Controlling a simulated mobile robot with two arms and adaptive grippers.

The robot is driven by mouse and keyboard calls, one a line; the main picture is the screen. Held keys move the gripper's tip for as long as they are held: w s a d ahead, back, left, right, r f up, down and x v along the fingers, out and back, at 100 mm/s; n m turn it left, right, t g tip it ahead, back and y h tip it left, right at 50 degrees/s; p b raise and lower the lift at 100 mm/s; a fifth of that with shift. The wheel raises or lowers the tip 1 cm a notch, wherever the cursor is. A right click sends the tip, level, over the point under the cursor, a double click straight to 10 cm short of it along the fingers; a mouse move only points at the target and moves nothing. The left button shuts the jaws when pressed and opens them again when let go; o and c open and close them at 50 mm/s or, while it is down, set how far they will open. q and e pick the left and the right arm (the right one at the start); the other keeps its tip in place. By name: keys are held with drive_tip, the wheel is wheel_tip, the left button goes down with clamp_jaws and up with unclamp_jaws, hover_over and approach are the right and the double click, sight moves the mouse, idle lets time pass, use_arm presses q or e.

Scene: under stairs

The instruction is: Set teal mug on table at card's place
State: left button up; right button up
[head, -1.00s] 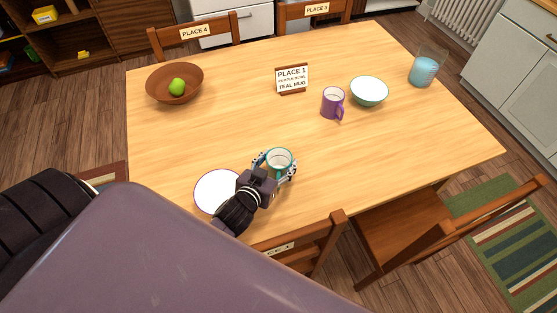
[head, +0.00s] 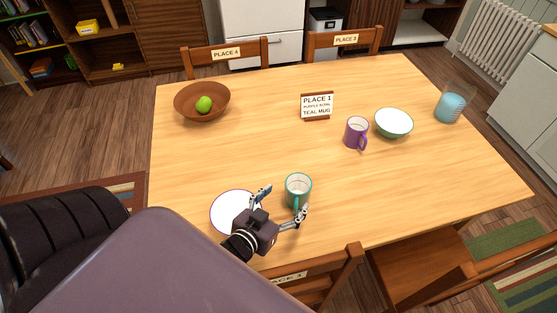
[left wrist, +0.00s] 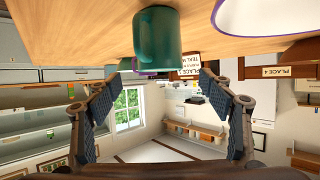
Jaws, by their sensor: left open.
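The teal mug (head: 298,188) stands upright on the table (head: 250,128) near its front edge, to the right of a white plate with a purple rim (head: 229,211). It also shows in the left wrist view (left wrist: 157,42), ahead of the fingers. My left gripper (head: 284,205) is open, its fingers spread just in front of the mug and not closed on it. In the left wrist view the open fingers (left wrist: 155,95) have nothing between them. The card (head: 317,105) stands at the middle back and reads "PLACE 1, PURPLE BOWL, TEAL MUG". My right gripper is not in view.
A purple mug (head: 356,133), a green-and-white bowl (head: 394,123) and a glass of blue liquid (head: 451,104) stand at right. A brown bowl (head: 202,103) with a green apple (head: 204,104) is at back left. A front chair (head: 310,280) carries a place label. The table's middle is clear.

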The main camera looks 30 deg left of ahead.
use_arm(q)
drive_tip(key=v, duration=0.3)
drive_tip(key=shift+s+r, duration=0.15)
drive_tip(key=shift+s, duration=0.05)
idle(0.4)
